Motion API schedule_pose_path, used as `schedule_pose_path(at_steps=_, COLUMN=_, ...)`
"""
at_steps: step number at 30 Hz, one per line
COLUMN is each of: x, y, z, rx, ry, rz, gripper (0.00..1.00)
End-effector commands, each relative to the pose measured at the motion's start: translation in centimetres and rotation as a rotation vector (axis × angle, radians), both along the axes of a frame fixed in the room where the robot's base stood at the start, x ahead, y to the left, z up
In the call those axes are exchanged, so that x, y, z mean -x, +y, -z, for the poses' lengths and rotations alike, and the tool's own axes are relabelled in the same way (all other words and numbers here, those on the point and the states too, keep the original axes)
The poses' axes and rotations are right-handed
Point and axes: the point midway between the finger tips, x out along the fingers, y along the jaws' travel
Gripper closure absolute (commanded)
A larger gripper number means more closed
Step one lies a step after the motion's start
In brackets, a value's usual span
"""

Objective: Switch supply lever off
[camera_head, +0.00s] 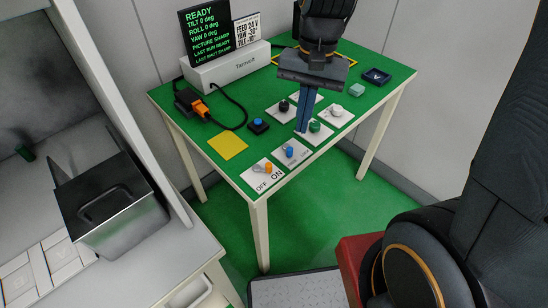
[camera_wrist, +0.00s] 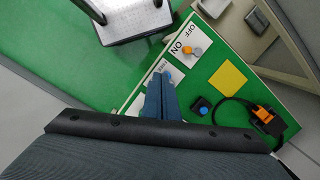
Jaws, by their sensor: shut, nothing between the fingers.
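The supply lever (camera_head: 268,168) has an orange handle on a grey pivot and sits on a white plate (camera_head: 257,181) marked OFF and ON, at the front corner of the green table. Its orange end points to the right in the head view, on the ON side. The wrist view also shows the lever (camera_wrist: 187,51). My gripper (camera_head: 301,130) points down over the control plates, behind and to the right of the lever and apart from it. Its blue fingers (camera_wrist: 160,80) are together and empty. They partly hide the plates behind them.
A blue lever (camera_head: 289,151) on a white plate is beside the supply lever. Green (camera_head: 315,126), black (camera_head: 284,106) and white (camera_head: 336,110) knobs stand near my fingers. A blue button (camera_head: 258,125) and yellow square (camera_head: 228,146) lie left. A READY display (camera_head: 208,33) stands behind.

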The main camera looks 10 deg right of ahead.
Motion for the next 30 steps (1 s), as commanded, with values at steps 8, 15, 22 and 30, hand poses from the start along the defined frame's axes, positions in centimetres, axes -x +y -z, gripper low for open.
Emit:
schedule_pose_path(at_steps=8, x=-2.2, y=4.5, z=0.8, rx=-0.026, ry=0.126, rz=0.209, gripper=1.00)
schedule_pose_path(at_steps=15, x=-2.2, y=4.8, z=0.6, rx=-0.028, ry=0.136, rz=0.228, gripper=1.00)
schedule_pose_path(at_steps=22, x=-2.1, y=4.8, z=1.1, rx=-0.027, ry=0.136, rz=0.226, gripper=1.00)
schedule_pose_path(at_steps=30, x=-1.2, y=5.4, z=5.0, rx=-0.025, ry=0.140, rz=0.225, gripper=1.00)
